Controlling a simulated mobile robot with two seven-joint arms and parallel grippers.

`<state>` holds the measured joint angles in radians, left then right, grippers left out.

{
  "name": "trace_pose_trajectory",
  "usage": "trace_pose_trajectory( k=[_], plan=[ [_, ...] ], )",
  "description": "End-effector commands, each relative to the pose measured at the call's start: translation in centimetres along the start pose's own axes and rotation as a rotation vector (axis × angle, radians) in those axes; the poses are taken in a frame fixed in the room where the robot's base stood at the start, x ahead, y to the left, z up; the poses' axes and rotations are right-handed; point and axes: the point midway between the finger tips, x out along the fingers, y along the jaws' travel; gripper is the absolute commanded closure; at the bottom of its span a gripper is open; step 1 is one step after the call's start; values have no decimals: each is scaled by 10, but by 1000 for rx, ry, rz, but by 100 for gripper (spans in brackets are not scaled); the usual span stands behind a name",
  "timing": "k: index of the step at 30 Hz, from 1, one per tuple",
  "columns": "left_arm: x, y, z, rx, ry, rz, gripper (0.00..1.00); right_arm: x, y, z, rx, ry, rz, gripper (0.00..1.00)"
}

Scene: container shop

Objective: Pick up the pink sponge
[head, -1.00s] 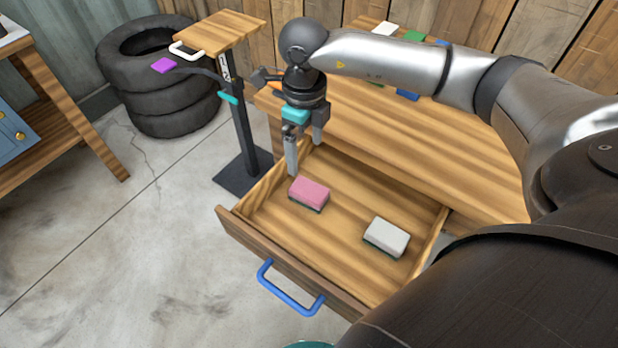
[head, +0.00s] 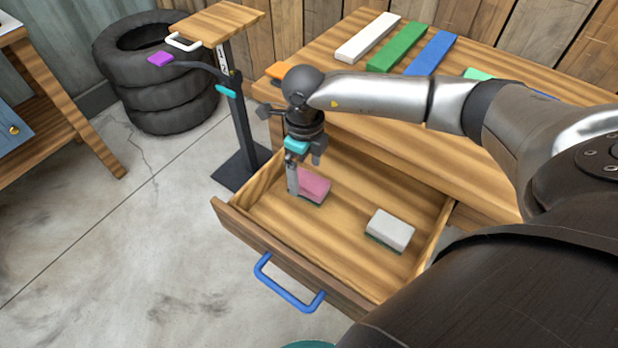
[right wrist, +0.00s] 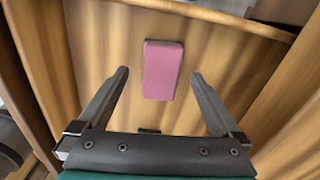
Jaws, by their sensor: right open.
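The pink sponge (head: 315,184) lies in the open wooden drawer (head: 345,268), near its left side. It also shows in the right wrist view (right wrist: 162,70), ahead of and between the lines of the two fingers. My right gripper (head: 301,178) is low over the drawer, right by the sponge, and hides part of it in the head view. In the right wrist view my right gripper (right wrist: 159,72) is open, with nothing held. I cannot tell from the head view how high the fingertips are above the drawer floor. My left gripper is not in view.
A white sponge (head: 390,230) lies at the drawer's right. The drawer has a blue handle (head: 285,288). White, green and blue strips (head: 397,45) lie on the wooden tabletop behind. A small stand (head: 238,120) and stacked tyres (head: 155,80) are at the left.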

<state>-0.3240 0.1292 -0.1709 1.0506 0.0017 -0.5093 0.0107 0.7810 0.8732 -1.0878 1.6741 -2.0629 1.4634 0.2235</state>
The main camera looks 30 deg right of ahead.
Motion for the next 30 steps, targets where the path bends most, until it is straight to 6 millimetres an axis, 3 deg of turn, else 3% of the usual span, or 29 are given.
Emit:
trace_pose_trajectory(
  k=[10,22,30],
  plan=[
    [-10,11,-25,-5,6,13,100,33,-2,1,0,1,0,0],
    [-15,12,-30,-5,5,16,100,39,-2,1,0,0,0,0],
    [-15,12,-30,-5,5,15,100,39,-2,1,0,0,0,29]
  ],
)
